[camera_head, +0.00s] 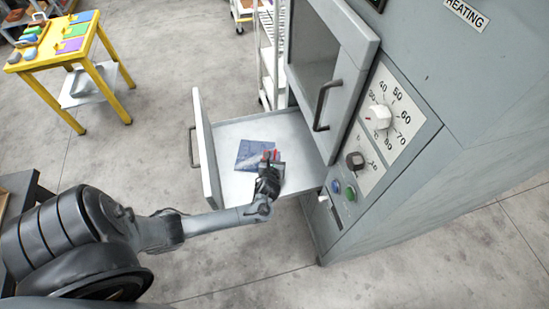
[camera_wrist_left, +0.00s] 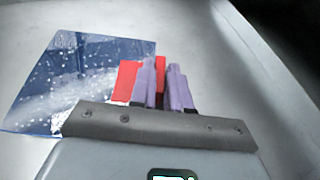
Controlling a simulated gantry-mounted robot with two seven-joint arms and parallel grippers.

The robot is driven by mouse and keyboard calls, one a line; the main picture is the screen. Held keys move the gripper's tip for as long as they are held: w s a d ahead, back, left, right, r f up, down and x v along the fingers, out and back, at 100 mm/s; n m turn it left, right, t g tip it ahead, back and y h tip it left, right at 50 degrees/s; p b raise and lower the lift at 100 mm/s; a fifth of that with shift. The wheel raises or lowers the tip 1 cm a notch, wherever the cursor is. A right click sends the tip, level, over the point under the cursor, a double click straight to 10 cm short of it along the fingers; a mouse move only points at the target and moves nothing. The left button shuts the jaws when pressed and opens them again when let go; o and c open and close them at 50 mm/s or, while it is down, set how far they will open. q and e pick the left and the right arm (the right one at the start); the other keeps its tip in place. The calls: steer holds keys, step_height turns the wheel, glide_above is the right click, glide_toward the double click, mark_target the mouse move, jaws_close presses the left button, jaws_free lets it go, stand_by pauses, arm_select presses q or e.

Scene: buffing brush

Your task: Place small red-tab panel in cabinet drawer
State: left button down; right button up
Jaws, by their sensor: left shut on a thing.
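The small panel (camera_head: 252,156) is a dark blue sheet with a red tab at its right side. It is inside the open cabinet drawer (camera_head: 235,187), over the pale drawer floor. My left gripper (camera_head: 270,162) reaches down into the drawer and is shut on the red tab. In the left wrist view the blue panel (camera_wrist_left: 75,85) extends to the left of the purple fingers (camera_wrist_left: 163,82), and the red tab (camera_wrist_left: 127,82) shows beside and between them. I cannot tell whether the panel rests fully on the drawer floor. My right gripper is not in view.
The grey cabinet (camera_head: 440,130) stands at the right, with a dial, buttons and a partly open upper door (camera_head: 345,85) near the drawer. A yellow table (camera_head: 60,50) with coloured items is at the far left. A white wire rack (camera_head: 268,60) stands behind the drawer.

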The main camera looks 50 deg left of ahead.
arm_select(q)
steer(key=shift+a, duration=0.1)
steer(key=c, duration=1.1)
jaws_free()
